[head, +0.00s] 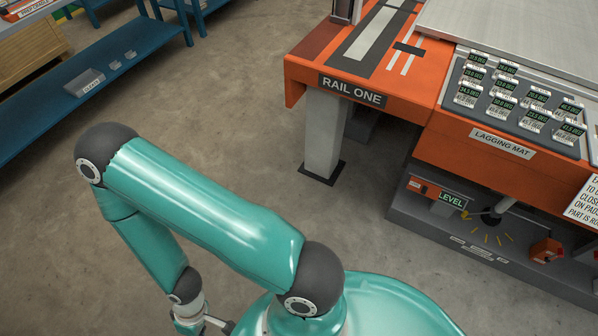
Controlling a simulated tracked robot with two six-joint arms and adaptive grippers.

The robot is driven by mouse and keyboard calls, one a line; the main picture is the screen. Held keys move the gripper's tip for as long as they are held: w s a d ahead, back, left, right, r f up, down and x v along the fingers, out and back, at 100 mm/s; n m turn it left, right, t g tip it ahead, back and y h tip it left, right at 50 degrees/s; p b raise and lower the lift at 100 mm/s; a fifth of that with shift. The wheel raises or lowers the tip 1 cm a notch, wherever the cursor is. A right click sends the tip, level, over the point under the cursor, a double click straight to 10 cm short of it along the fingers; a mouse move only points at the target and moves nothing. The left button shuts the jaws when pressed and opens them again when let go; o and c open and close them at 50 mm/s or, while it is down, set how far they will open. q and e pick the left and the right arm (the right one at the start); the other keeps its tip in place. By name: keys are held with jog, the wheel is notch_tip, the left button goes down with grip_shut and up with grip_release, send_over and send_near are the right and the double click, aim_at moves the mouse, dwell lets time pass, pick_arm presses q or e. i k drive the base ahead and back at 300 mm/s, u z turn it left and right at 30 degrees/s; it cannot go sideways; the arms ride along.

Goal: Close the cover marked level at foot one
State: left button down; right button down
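A small cover marked LEVEL (452,199) sits low under the orange bench at the right, on a dark grey base. A small yellow part shows at its right edge, beside a dark foot with a metal stem (497,208). I cannot tell from this angle how far open the cover is. My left arm comes down at the left and centre of the view. Part of my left wrist shows at the bottom edge, but its fingertips are cut off. My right gripper is not in view.
Blue shelving (90,95) stands at the left. The concrete floor between is clear.

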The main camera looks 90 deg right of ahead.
aim_at(425, 189)
jog(key=u, duration=0.35)
jog(key=i, duration=0.5)
jog(key=z, duration=1.75)
jog(key=i, duration=0.2)
jog(key=z, duration=1.9)
jog(key=k, duration=0.55)
jog(key=z, duration=0.4)
jog(key=i, duration=1.6)
jog(key=u, duration=0.35)
